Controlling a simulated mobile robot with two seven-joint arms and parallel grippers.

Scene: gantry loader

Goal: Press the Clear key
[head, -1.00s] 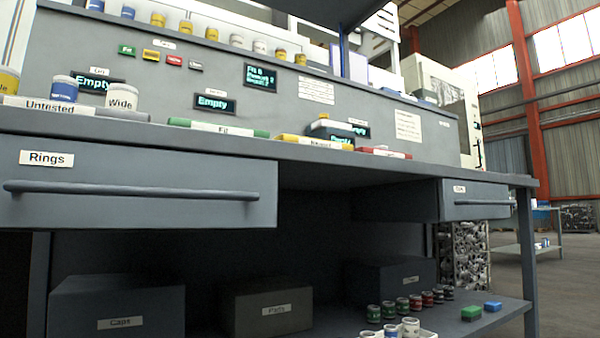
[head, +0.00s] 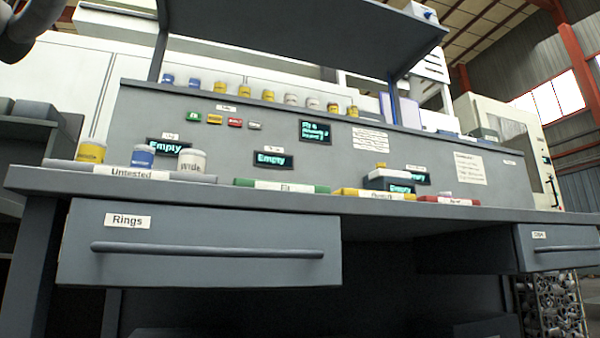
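A row of small keys sits on the bench's grey back panel: a green key (head: 194,117), a yellow key (head: 214,119), a red key (head: 235,123) and a dark grey key (head: 254,126). Their lettering is too small to read surely, so I cannot confirm which is Clear. A small white label is above the row. Nothing touches the keys. A rounded grey piece at the top left corner looks like part of my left arm. Neither gripper's fingers show.
A dark display (head: 314,131) is right of the keys. Jars line the panel's top ledge. A yellow jar (head: 90,151), a blue-white jar (head: 143,156) and a white jar (head: 192,161) stand on the worktop's left. The Rings drawer (head: 200,245) is below. A shelf (head: 300,30) overhangs the panel.

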